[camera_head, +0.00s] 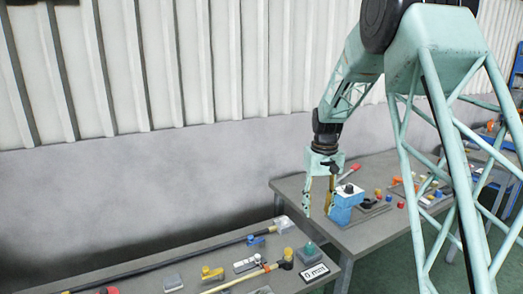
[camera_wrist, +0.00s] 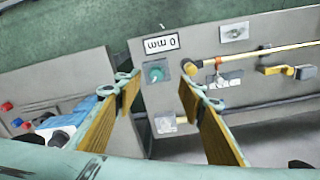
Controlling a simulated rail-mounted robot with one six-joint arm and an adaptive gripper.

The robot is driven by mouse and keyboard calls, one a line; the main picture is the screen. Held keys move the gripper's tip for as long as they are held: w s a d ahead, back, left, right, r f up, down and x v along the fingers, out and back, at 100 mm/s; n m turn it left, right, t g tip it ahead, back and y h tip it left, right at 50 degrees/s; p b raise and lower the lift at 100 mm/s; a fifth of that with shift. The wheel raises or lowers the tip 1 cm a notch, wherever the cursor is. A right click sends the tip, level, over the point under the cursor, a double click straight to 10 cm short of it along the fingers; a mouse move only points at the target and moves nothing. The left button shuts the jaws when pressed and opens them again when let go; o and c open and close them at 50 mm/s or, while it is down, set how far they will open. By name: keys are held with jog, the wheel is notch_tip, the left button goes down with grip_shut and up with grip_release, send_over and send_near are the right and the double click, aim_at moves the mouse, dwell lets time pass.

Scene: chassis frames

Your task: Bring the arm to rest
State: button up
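My gripper (camera_head: 319,195) hangs from my teal arm in the head view, above the gap between two grey tables. Its two fingers point down and stand apart with nothing between them. In the wrist view my gripper (camera_wrist: 160,95) shows two yellow-brown padded fingers spread wide. Below and beyond them lie a green knob on a grey plate (camera_wrist: 157,71) and the edge of a table. The gripper touches nothing that I can see.
The near table (camera_head: 220,268) holds a long dark rod, a yellow-handled tool and a "0 mm" sign (camera_head: 315,271). A grey wall (camera_head: 120,180) stands behind.

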jog(key=s+r+t, duration=0.1)
jog(key=s+r, duration=0.9)
jog(key=s, duration=0.3)
jog(key=s+r+t, duration=0.1)
jog(key=s+r, duration=1)
jog(key=s, duration=0.2)
jog(key=s+f+m+t+b, duration=0.1)
jog(key=s+b, duration=0.1)
jog(key=s, duration=2.9)
jog(key=shift+s+m, duration=0.3)
jog(key=shift+s, duration=0.05)
